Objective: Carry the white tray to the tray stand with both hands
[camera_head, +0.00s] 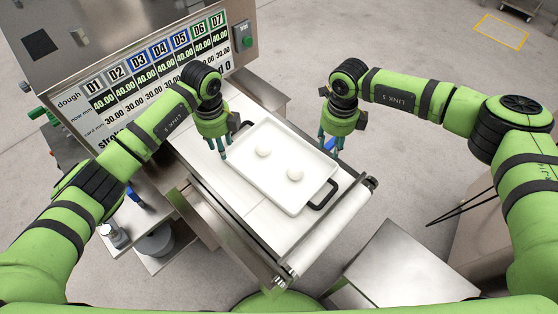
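I cannot tell whether either gripper touches the tray. I cannot identify the tray stand for certain.
The dough machine's panel (150,85) with number columns stands at the back left. The conveyor's end roller (328,232) is in front of the tray. A metal-topped box (405,270) stands at the lower right. Open grey floor (420,55) lies at the back right.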

